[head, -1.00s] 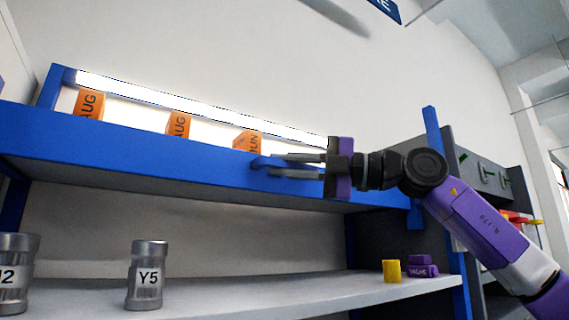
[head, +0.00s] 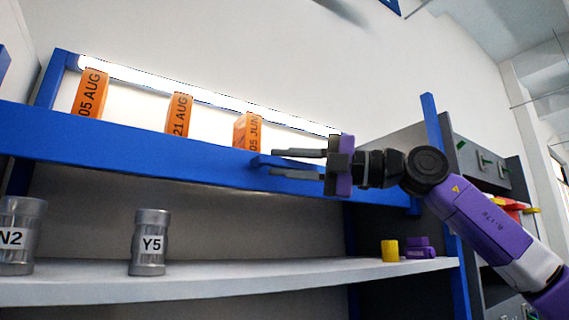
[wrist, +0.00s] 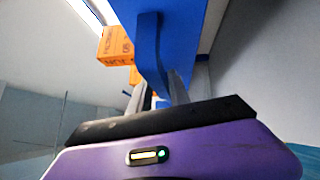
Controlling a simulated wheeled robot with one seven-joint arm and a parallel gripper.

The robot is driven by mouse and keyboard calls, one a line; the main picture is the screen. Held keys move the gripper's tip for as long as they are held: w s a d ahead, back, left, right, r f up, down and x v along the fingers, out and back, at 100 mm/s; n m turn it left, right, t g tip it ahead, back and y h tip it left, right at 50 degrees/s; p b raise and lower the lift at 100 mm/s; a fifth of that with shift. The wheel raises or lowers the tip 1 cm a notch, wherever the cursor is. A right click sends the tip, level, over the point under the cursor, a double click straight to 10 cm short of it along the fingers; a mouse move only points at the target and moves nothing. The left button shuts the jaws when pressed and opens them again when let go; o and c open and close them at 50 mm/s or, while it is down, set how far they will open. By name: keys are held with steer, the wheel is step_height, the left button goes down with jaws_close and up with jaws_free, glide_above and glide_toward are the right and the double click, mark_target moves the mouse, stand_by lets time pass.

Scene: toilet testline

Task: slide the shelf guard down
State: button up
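The shelf guard (head: 110,140) is a long blue panel across the front of the upper shelf; it also shows in the wrist view (wrist: 184,25). Its blue handle (head: 262,160) sticks out near the right part, and shows in the wrist view (wrist: 149,45). My gripper (head: 284,162) is at the handle, one finger above it and one below. In the wrist view, the fingers (wrist: 157,92) stand apart with the handle between them, and a gap shows beside it. Orange boxes (head: 180,115) stand behind the guard, their labels mostly showing.
A lit strip (head: 200,92) runs behind the boxes. Grey jars marked N2 (head: 15,237) and Y5 (head: 149,242) stand on the white lower shelf (head: 250,270). A yellow item (head: 390,250) and a purple item (head: 418,248) are at its right. A blue post (head: 432,130) rises at the right.

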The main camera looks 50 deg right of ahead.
steer(key=b+v, duration=0.2)
steer(key=v, duration=0.5)
steer(key=shift+s+d, duration=0.15)
steer(key=shift+s, duration=0.15)
